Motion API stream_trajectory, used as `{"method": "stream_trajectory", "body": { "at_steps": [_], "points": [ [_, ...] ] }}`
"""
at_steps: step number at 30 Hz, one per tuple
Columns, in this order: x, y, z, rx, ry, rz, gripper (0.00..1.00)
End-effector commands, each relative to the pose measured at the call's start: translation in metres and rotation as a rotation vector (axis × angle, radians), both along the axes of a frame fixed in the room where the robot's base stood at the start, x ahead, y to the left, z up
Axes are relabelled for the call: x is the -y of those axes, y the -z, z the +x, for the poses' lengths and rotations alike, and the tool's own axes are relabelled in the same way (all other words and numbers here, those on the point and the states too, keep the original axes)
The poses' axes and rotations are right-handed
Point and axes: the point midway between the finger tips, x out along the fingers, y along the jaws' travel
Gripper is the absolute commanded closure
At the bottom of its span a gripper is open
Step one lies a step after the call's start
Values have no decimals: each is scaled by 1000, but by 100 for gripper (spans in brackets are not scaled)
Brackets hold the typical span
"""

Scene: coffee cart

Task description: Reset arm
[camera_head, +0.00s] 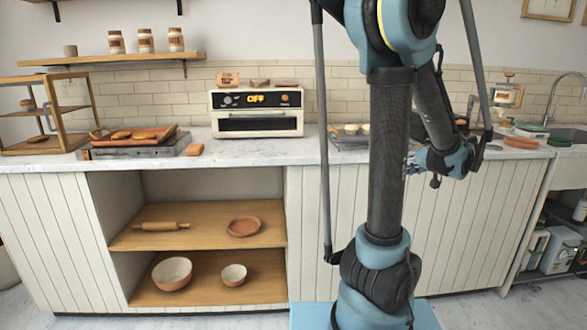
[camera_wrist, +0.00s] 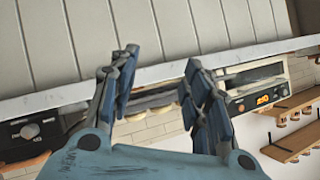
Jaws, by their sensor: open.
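My gripper (camera_wrist: 160,75) is open in the wrist view, with its two fingers spread apart and nothing between them. The wrist view is tilted, with the white cabinet front and counter edge above and the wall below. In the head view my blue and dark arm stands in front of the counter right of centre. Its end hangs near the counter's front edge, and the fingers there are too small and partly hidden to make out clearly.
The counter (camera_head: 240,153) holds a toaster oven (camera_head: 257,123) reading OFF, which also shows in the wrist view (camera_wrist: 262,86). At left are a griddle (camera_head: 170,147) and a wooden rack (camera_head: 48,146). A tray with pale round items (camera_head: 351,128) sits behind my arm. A sink (camera_head: 567,134) is far right.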

Motion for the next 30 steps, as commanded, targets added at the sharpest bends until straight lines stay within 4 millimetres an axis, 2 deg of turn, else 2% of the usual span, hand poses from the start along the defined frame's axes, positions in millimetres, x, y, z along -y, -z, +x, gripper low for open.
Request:
{"method": "stream_trajectory", "body": {
  "at_steps": [1, 6, 12, 15, 22, 30],
  "points": [
    [-23, 4, -4, -42, -25, 1, 56],
    [-85, 22, -27, -199, -75, -10, 56],
    [-143, 45, -66, -370, -111, -53, 56],
    [-165, 57, -89, -449, -121, -88, 56],
    [-199, 84, -146, -601, -123, -191, 56],
    [-209, 115, -209, -723, -85, -348, 56]
  ]
}}
